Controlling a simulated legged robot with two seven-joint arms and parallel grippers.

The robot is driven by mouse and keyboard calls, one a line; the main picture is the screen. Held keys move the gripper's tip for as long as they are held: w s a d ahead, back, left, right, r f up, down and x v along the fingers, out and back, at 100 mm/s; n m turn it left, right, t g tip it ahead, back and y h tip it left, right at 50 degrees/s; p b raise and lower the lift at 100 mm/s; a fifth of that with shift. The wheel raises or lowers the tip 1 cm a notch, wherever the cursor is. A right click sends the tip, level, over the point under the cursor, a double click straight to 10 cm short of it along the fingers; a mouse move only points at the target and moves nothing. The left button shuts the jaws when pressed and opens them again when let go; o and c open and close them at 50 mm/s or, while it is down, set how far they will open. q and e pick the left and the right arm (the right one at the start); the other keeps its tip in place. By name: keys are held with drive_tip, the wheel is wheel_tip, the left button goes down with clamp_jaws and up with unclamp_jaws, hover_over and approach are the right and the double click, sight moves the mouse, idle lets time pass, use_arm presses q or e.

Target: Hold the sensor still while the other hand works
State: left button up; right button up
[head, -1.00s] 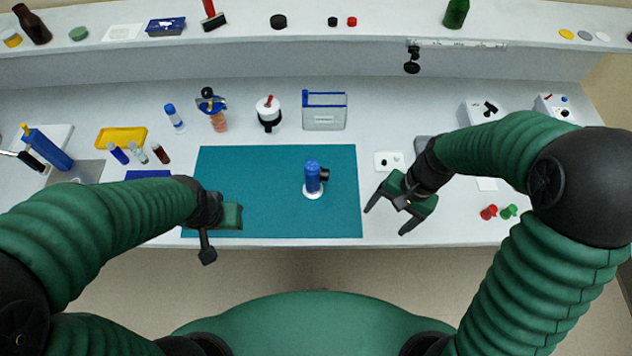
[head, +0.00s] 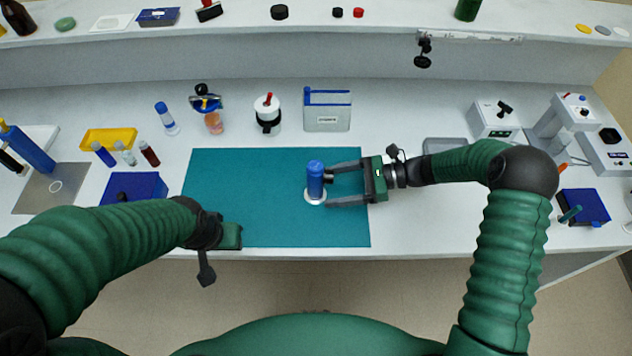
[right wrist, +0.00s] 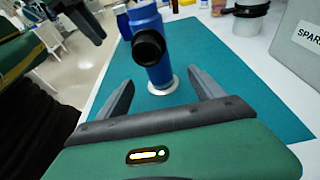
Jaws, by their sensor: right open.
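The sensor is a blue upright cylinder (head: 315,176) on a white round base on the teal mat (head: 265,215). Its black side port (right wrist: 149,47) faces my right wrist camera. My right gripper (head: 330,186) is open, reaching in from the right over the mat. Its fingertips end close to the sensor, one toward each side; I cannot tell whether they touch it. In the right wrist view the sensor (right wrist: 156,70) stands beyond and between the two fingers. My left gripper (head: 230,236) is at the mat's front left corner, apart from the sensor; its fingers do not show clearly.
Behind the mat stand a grey-white box with a blue top (head: 327,110), a white jar (head: 267,112) and a blue-capped bottle (head: 166,117). Small vials and a yellow tray (head: 108,138) are at left. Instruments (head: 495,118) stand at right. The mat around the sensor is clear.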

sight(323, 193)
drive_tip(key=x, duration=0.3)
drive_tip(key=shift+a+f, duration=0.1)
drive_tip(key=shift+f, duration=0.05)
drive_tip(key=shift+a, duration=0.1)
drive_tip(key=c, duration=1.4)
